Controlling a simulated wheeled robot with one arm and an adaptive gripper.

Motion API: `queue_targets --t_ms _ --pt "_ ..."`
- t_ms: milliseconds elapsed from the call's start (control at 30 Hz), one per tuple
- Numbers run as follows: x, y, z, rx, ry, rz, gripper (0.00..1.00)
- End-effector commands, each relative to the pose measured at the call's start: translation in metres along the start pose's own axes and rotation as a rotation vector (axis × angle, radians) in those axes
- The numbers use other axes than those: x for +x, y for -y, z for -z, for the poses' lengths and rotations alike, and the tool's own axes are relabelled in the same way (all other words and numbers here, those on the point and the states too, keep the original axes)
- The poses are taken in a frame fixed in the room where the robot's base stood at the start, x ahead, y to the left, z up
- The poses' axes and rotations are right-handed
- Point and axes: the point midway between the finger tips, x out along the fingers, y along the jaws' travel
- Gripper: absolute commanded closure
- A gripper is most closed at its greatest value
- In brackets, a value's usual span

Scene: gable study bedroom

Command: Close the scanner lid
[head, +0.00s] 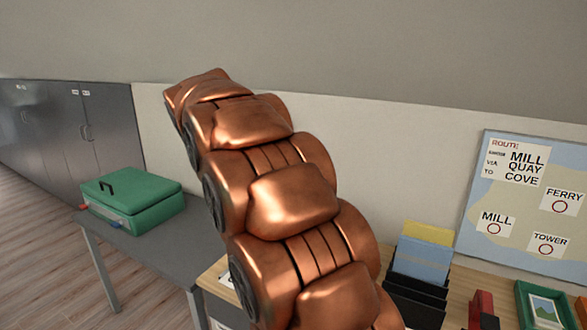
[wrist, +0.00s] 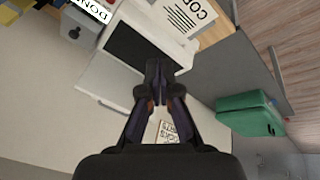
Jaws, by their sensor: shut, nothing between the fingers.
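In the wrist view, the scanner (wrist: 128,42) is a pale box with a dark glass bed. A pale panel beside the bed, which looks like its lid (wrist: 105,82), stands open from it. My gripper (wrist: 155,68) is shut and empty. Its fingertips overlap the edge of the dark glass in the picture; I cannot tell whether they touch it. In the head view the scanner and the gripper do not show; my copper arm fills the middle.
A green case (head: 132,203) rests on a grey table (head: 160,250) at left. Black file holders (head: 417,300), a red object (head: 483,310) and a green-framed picture (head: 545,305) stand at right. A printed sheet (wrist: 185,15) lies by the scanner in the wrist view.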

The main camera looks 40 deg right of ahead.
Motion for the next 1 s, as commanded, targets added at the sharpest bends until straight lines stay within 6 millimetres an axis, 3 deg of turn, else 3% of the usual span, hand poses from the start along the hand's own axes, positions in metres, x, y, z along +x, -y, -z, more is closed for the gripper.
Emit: queue_targets --t_ms 33,200,500,800,1000 --pt "0.004 -0.005 0.02 0.032 -0.021 -0.014 1.0" --pt "0.012 -0.025 0.084 0.145 -0.098 -0.062 1.0" --pt "0.028 -0.071 0.175 0.355 -0.234 -0.135 1.0" --pt "0.052 -0.125 0.238 0.574 -0.369 -0.187 1.0" --pt "0.063 -0.155 0.257 0.688 -0.432 -0.204 1.0"
